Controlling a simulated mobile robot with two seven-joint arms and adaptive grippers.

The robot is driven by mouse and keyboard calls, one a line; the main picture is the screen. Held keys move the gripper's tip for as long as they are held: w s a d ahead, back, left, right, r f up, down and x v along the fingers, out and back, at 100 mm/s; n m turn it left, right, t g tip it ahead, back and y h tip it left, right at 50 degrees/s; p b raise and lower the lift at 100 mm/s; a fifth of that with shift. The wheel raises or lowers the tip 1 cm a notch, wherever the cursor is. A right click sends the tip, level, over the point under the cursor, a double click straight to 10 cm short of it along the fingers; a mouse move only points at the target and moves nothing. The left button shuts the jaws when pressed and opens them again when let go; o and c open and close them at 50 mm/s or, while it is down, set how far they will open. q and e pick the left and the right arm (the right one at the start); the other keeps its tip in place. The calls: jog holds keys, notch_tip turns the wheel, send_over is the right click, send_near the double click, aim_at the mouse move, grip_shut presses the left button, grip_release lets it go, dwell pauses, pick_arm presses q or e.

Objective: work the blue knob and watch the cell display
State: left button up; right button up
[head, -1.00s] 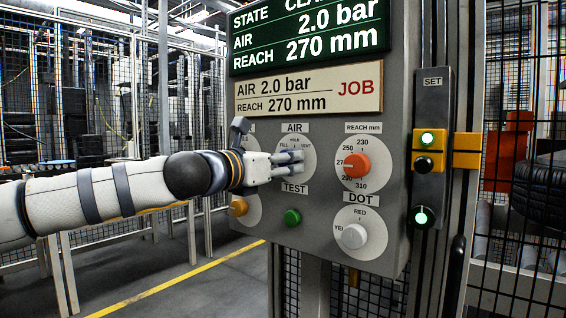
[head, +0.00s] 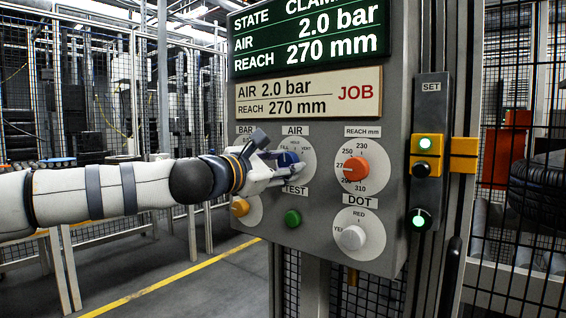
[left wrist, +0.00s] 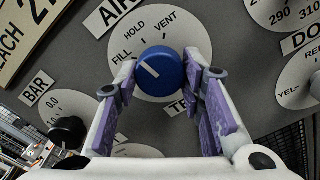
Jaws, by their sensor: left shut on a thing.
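The blue knob (head: 288,159) sits on the AIR dial (head: 305,141) of the grey panel, and it also shows in the left wrist view (left wrist: 160,74). Its white line points toward FILL in the left wrist view. My left gripper (head: 280,163) is shut on the knob, with its purple-padded fingers (left wrist: 165,85) on either side of it. The cell display (head: 308,35) reads AIR 2.0 bar and REACH 270 mm; its STATE word starts with CLAM and is cut off by the frame edge. My right gripper is not in view.
A JOB card (head: 308,93) reads AIR 2.0 bar, REACH 270 mm. The orange REACH knob (head: 356,169), white DOT knob (head: 353,237), green TEST button (head: 292,218) and yellow knob (head: 240,208) are nearby. A black BAR gauge knob (left wrist: 68,131) is close to the fingers. Mesh fencing stands behind.

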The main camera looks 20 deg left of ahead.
pick_arm(q)
jog(key=shift+m, duration=0.7)
jog(key=o, duration=1.1)
jog(key=shift+o, duration=0.2)
jog(key=v, duration=1.2)
